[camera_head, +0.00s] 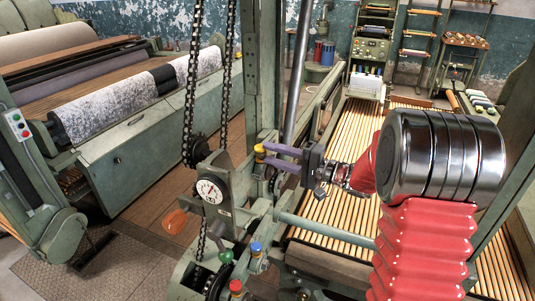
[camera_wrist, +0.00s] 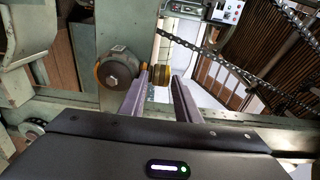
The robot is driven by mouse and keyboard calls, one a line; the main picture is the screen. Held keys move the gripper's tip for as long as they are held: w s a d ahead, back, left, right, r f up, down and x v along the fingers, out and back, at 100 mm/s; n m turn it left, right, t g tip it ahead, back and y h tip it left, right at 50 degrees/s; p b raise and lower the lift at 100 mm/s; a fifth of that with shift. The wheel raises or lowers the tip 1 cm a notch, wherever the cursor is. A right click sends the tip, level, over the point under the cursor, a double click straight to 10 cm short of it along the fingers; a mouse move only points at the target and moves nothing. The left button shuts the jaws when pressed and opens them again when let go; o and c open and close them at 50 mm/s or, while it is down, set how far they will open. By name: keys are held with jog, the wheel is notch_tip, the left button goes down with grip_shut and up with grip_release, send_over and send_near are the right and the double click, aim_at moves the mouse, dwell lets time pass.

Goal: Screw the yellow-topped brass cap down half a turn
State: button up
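The yellow-topped brass cap (camera_head: 260,152) sits on the green machine frame, just right of the upright behind the dial. In the wrist view the brass cap (camera_wrist: 161,75) shows between and just beyond my fingertips. My gripper (camera_head: 268,154) has two purple fingers reaching left to the cap. The fingers are spread, with a small gap beside the cap in the wrist view (camera_wrist: 160,78). I cannot tell whether either finger touches it. The cap's lower part is partly hidden.
A dial gauge (camera_head: 210,190) stands left of the cap and a chain (camera_head: 193,90) hangs above it. Blue (camera_head: 256,248), green (camera_head: 226,256) and red (camera_head: 236,286) caps sit lower down.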

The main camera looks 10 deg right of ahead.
jog(key=shift+x, duration=0.8)
jog(key=shift+c, duration=0.2)
grip_shut()
jog(key=shift+s+m+t+h, duration=0.1)
jog(key=shift+m+t+h, duration=0.2)
jog(key=shift+t, duration=0.1)
jog(key=shift+s+a+m+t+h, duration=0.1)
jog(key=shift+a+m+t+h, duration=0.05)
jog(key=shift+m+t+h, duration=0.45)
jog(key=shift+s+a+m+t+h, duration=0.1)
jog(key=shift+a+m+t+h, duration=0.1)
jog(key=shift+m+t+h, duration=0.4)
jog(key=shift+a+m+t+h, duration=0.1)
jog(key=shift+m+t+h, duration=0.4)
jog(key=shift+h, duration=0.6)
jog(key=shift+s+f, duration=0.1)
